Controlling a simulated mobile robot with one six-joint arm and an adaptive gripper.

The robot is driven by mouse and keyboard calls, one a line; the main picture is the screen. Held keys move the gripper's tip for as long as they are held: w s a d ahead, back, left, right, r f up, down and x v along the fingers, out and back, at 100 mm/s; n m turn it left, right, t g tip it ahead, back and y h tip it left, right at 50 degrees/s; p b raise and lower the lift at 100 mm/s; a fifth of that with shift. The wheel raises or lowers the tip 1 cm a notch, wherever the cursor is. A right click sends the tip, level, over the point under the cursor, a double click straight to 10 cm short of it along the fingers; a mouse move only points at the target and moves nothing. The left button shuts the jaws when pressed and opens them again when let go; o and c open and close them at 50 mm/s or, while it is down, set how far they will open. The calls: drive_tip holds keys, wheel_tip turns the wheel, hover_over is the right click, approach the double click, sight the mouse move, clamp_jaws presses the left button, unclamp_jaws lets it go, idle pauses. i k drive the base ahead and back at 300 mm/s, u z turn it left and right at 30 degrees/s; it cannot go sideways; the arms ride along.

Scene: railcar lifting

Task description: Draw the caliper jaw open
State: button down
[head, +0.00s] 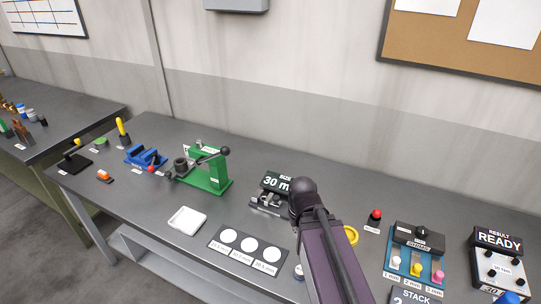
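The caliper station (267,202) is on the grey bench near the middle of the head view. It has a dark base with metal parts, and a black display (274,182) behind it reads "30 m", with the rest cut off by my arm. The caliper is too small here to tell how far its jaw is open. My dark arm rises from the bottom edge and covers the area just right of the station. My gripper's fingers do not show.
A green press (206,170) and a blue vise (146,157) stand to the left. A white tray (187,220) and a black plate with three white discs (247,247) lie in front. A red button (375,217) and a blue panel (415,262) are to the right.

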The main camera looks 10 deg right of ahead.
sight(273, 201)
drive_tip(key=z, duration=0.45)
drive_tip(key=k, duration=0.95)
drive_tip(key=u, duration=0.3)
drive_tip(key=i, duration=0.5)
